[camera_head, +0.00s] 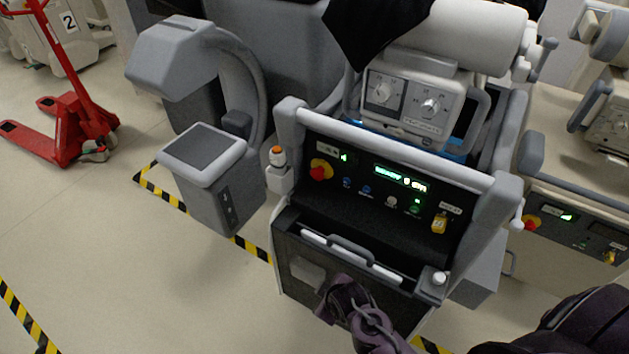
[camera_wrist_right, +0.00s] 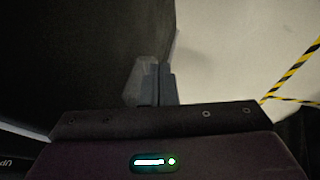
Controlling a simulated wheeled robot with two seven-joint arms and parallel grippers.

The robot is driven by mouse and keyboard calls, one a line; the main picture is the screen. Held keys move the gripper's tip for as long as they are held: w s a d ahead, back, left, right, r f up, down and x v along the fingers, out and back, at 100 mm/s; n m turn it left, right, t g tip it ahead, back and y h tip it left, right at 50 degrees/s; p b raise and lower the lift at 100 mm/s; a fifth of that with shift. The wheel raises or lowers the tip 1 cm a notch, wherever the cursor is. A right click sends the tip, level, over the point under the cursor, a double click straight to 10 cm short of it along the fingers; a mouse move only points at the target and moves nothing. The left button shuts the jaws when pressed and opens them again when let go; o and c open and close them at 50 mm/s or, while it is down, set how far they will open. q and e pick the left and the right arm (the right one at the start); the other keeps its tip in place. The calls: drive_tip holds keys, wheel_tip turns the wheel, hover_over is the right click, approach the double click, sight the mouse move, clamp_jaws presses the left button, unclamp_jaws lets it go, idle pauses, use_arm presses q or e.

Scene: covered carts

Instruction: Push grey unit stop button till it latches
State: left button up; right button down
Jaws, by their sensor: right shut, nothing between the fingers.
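The grey unit (camera_head: 393,165) stands in the middle of the head view, with a sloping black control panel. Its stop button (camera_head: 321,170) is red on a yellow base, at the panel's left end, and is uncovered in view. I cannot tell whether it is pressed in. My right gripper's purple body (camera_head: 345,298) is low in front of the unit's dark front, below the handle and well below the button. In the right wrist view the fingers (camera_wrist_right: 151,84) are together and empty; the button does not show there. My left gripper is not in view.
A similar unit at right has its own red button (camera_head: 531,222). A post with an orange-topped knob (camera_head: 277,156) stands just left of the panel. A grey handle bar (camera_head: 350,250) crosses the unit's front. A red pallet jack (camera_head: 75,125) stands far left. Floor at lower left is clear.

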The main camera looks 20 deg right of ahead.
sight(318, 173)
drive_tip(key=w+a+r+n+t, duration=0.1)
drive_tip(key=w+r+n+t, duration=0.2)
drive_tip(key=w+r+n, duration=0.2)
drive_tip(key=w+a+r+n+t+h, duration=0.1)
drive_tip(key=w+r+n+t, duration=0.2)
drive_tip(key=w+r+n, duration=0.2)
drive_tip(key=w+a+r+n+t, duration=0.1)
drive_tip(key=w+r+n+t, duration=0.2)
drive_tip(key=w+r+n, duration=0.2)
drive_tip(key=shift+w+a+r+n+t+h, duration=0.1)
drive_tip(key=shift+a+r+n+t+h, duration=0.1)
drive_tip(key=shift+n, duration=0.45)
drive_tip(key=shift+w+a+r+n+t+h, duration=0.1)
drive_tip(key=shift+r+n+t+h, duration=0.1)
drive_tip(key=shift+n, duration=0.45)
drive_tip(key=shift+w+r+n+t, duration=0.25)
drive_tip(key=shift+r+n+t, duration=0.2)
drive_tip(key=shift+n, duration=0.65)
drive_tip(key=shift+d, duration=0.15)
drive_tip(key=shift+w+d+b, duration=0.4)
drive_tip(key=shift+w+d, duration=0.5)
drive_tip(key=shift+d, duration=0.25)
drive_tip(key=shift+w+d+b, duration=0.4)
drive_tip(key=shift+w+d, duration=0.55)
drive_tip(key=shift+d, duration=0.15)
drive_tip(key=shift+w+d+b, duration=0.4)
drive_tip(key=shift+w+d, duration=0.5)
drive_tip(key=shift+d, duration=0.25)
